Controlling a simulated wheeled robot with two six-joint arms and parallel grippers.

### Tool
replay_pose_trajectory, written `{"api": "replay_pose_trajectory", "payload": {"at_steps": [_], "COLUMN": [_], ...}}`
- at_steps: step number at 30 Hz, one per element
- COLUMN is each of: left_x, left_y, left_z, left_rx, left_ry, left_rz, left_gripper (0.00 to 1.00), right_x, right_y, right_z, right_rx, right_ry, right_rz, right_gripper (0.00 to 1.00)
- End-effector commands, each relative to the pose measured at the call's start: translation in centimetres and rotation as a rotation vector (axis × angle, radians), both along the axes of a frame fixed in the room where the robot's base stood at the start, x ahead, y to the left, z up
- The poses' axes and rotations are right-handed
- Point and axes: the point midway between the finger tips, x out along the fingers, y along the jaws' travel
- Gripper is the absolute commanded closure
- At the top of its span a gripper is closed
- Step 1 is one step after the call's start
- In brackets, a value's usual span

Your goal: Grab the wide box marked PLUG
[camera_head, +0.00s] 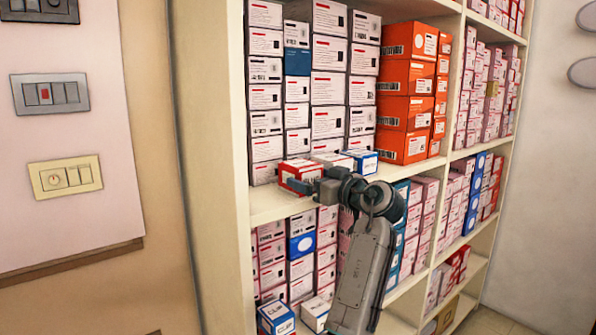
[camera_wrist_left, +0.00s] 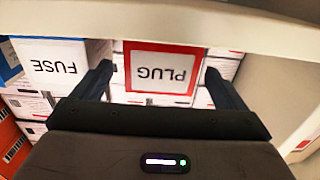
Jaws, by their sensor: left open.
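The wide box marked PLUG (camera_wrist_left: 162,72) has a white face with a red border, and its lettering is upside down in the left wrist view. It lies between the two fingers of my open left gripper (camera_wrist_left: 160,88), with one finger near each side; I cannot tell whether either touches it. In the head view the red and white PLUG box (camera_head: 300,168) sits at the front of the middle shelf, at its left end. My left gripper (camera_head: 312,187) is in front of it and covers part of it. My right gripper is not in view.
A white box marked FUSE (camera_wrist_left: 58,65) stands beside the PLUG box. A blue and white box (camera_head: 364,161) is farther right on the same shelf board (camera_head: 268,205). Stacked white boxes (camera_head: 328,90) and orange boxes (camera_head: 405,95) stand behind. The shelf's upright (camera_head: 235,120) is close on the left.

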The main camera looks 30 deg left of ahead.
Motion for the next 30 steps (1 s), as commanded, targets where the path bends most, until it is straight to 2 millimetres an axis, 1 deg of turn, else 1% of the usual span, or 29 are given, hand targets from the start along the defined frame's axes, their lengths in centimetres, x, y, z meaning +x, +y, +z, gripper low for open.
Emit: {"api": "replay_pose_trajectory", "payload": {"at_steps": [5, 9, 14, 18, 24, 25, 26, 30], "left_x": [0.4, 0.9, 1.6, 2.0, 2.0, 2.0, 2.0, 2.0], "left_y": [1.0, 2.7, 4.6, 5.4, 5.4, 5.4, 5.4, 5.4], "left_z": [0.2, 0.5, 0.3, 0.0, -0.1, -0.1, -0.1, -0.1], "left_rx": [0.000, 0.002, 0.002, 0.000, -0.001, -0.001, -0.001, -0.001], "left_ry": [0.001, 0.004, 0.002, 0.001, 0.000, 0.000, 0.000, 0.000], "left_rz": [0.000, 0.001, 0.001, -0.001, -0.002, -0.002, -0.002, -0.002], "left_gripper": [0.06, 0.06, 0.06, 0.06, 0.06, 0.08, 0.14, 0.42], "right_x": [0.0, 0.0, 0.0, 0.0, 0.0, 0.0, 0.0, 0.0], "right_y": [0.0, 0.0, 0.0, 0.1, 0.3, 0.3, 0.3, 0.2], "right_z": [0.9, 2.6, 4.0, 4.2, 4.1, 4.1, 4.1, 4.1], "right_rx": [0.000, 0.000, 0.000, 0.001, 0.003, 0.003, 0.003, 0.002], "right_ry": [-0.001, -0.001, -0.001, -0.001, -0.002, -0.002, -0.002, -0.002], "right_rz": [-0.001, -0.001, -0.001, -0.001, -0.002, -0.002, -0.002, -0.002], "right_gripper": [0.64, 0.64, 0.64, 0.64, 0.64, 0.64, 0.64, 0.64]}}
